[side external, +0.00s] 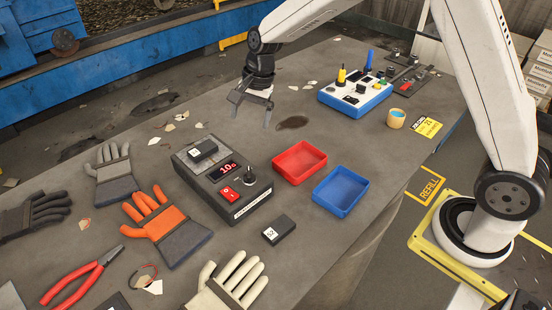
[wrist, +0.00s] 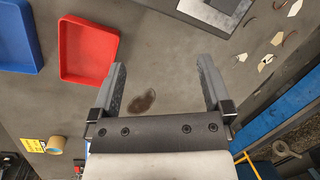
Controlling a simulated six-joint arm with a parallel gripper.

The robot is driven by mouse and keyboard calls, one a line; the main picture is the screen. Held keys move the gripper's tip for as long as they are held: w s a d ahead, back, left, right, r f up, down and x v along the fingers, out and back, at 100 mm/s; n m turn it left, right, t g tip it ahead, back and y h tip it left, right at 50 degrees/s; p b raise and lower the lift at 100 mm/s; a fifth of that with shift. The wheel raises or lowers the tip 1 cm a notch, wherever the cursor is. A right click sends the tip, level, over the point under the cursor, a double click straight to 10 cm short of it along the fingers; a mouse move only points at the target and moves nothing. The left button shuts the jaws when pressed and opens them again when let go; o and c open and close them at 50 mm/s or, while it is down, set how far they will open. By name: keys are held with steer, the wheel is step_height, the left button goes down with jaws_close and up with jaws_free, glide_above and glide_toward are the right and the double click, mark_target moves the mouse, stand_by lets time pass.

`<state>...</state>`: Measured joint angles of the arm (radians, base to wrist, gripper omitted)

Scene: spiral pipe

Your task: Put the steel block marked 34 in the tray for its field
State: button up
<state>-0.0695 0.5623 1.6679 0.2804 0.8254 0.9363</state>
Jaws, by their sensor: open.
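A dark block (side external: 203,149) with a white label lies on the metal plate of a black meter box (side external: 238,200). A second dark block (side external: 278,229) with a white label lies on the table in front of the blue tray. I cannot read either label well enough to tell which is 34. The red tray (side external: 299,162) and blue tray (side external: 341,191) stand side by side, both empty; the wrist view shows the red tray (wrist: 88,50) and blue tray (wrist: 20,38) at upper left. My gripper (side external: 250,113) is open and empty above the table, behind the meter box; its fingers (wrist: 162,66) are spread.
The meter's red display (side external: 222,172) seems to start with 10. Gloves (side external: 165,222) and red pliers (side external: 82,276) lie at left and front. A blue-and-white control box (side external: 356,93), a tape roll (side external: 396,118) and a yellow card (side external: 426,127) are at the back right.

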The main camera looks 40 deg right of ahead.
mark_target(204, 147)
steer(key=w+a+m+g+y, duration=0.1)
steer(key=w+a+m+y, duration=0.1)
steer(key=w+a+m, duration=0.4)
steer(key=shift+w+f, duration=0.4)
steer(key=shift+w, duration=0.7)
steer(key=shift+f, duration=0.1)
steer(key=shift+x, duration=1.2)
steer(key=shift+a+f, duration=0.1)
steer(key=shift+s+x, duration=0.15)
steer(key=shift+x, duration=1.1)
steer(key=shift+s+x, duration=0.1)
steer(key=shift+x, duration=1.15)
jaws_close()
